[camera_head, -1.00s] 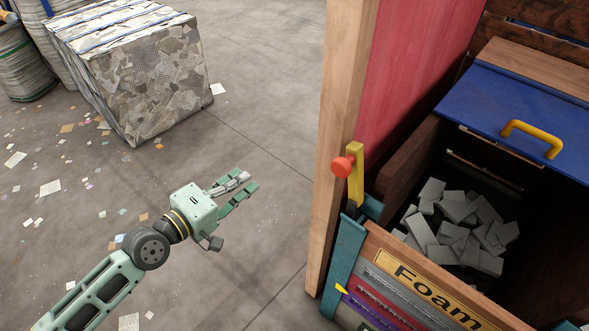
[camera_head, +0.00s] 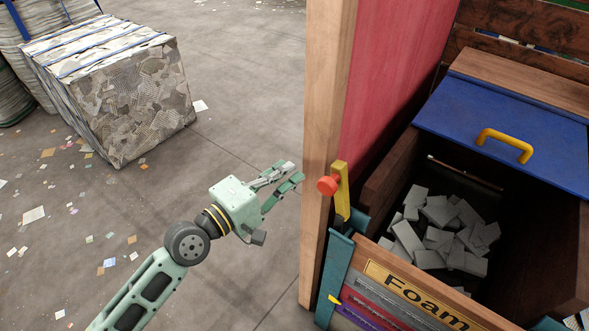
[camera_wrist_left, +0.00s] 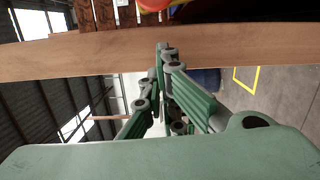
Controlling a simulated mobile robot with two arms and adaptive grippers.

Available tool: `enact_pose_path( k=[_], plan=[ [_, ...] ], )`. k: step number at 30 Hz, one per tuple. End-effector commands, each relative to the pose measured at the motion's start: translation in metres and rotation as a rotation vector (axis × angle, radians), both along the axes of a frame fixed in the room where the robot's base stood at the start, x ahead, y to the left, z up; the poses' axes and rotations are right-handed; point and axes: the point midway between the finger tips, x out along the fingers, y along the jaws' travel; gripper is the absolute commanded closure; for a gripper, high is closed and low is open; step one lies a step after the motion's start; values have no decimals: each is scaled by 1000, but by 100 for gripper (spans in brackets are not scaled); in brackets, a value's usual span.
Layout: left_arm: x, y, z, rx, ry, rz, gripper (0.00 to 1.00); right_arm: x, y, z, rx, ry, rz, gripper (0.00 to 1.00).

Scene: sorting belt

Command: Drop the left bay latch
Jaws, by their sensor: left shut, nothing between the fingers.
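The left bay latch (camera_head: 341,192) is a yellow upright lever with a red round knob (camera_head: 327,185), on the front left corner of the foam bay beside a wooden post. It stands nearly upright. My left gripper (camera_head: 296,171) is shut and empty, just left of the post and close to the knob, apart from it. In the left wrist view the closed fingers (camera_wrist_left: 163,50) point towards the wooden post, and a bit of the red knob (camera_wrist_left: 153,4) shows at the top edge. My right gripper is not in view.
The bay (camera_head: 375,262), labelled Foam, holds several grey foam blocks (camera_head: 440,230). A blue lid (camera_head: 500,130) with a yellow handle covers its back. The wooden post (camera_head: 318,120) stands close to my fingers.

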Motion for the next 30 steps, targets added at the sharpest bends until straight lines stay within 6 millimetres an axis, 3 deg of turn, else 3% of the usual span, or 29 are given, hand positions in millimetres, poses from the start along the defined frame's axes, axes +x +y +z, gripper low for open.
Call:
enact_pose_path(
  k=[1, 7, 20, 30],
  plan=[
    [-5, -8, 5, -4, 6, -1, 100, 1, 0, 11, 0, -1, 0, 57],
    [-13, -21, 3, -1, 1, 1, 100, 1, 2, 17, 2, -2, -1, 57],
    [-15, -23, 2, 1, 0, 1, 100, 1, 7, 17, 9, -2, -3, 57],
    [-18, -28, 8, 49, -33, 1, 100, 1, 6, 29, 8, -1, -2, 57]
  ],
)
